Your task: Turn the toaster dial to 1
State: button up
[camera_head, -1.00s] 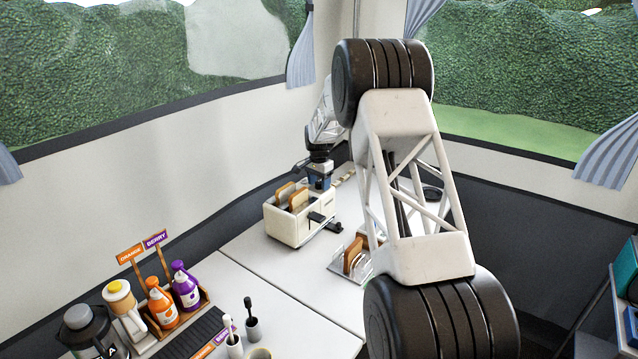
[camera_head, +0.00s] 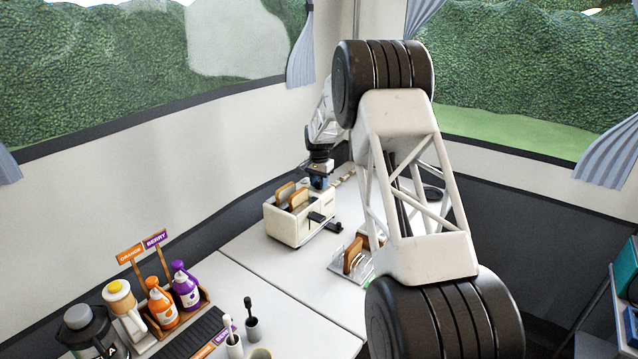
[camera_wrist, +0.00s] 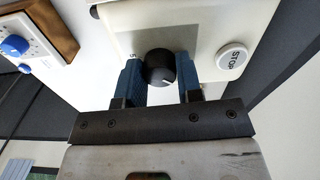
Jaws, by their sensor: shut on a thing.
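The cream toaster (camera_head: 290,226) stands on the white counter in the head view, with bread slices (camera_head: 291,194) upright in its slots. In the wrist view, one face of the toaster (camera_wrist: 205,25) shows a black round dial (camera_wrist: 160,67) with a light pointer line, and a round white STOP button (camera_wrist: 232,56) to its right. My gripper (camera_wrist: 162,80) has its blue fingers shut on the dial, one on each side. The fingers hide most of the markings around the dial, so its setting cannot be read. In the head view, my gripper (camera_head: 318,184) is behind the toaster, its fingertips hidden.
A toast rack (camera_head: 352,262) stands on the counter right of the toaster. Orange (camera_head: 162,305) and purple (camera_head: 186,288) bottles sit in a holder at front left. In the wrist view, a white device with a blue knob (camera_wrist: 14,45) is at upper left.

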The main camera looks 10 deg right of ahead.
jog(key=n, duration=0.4)
jog(key=shift+n, duration=2.1)
jog(key=o, duration=0.9)
jog(key=shift+o, duration=0.2)
jog(key=shift+r, duration=0.1)
jog(key=shift+r, duration=3.8)
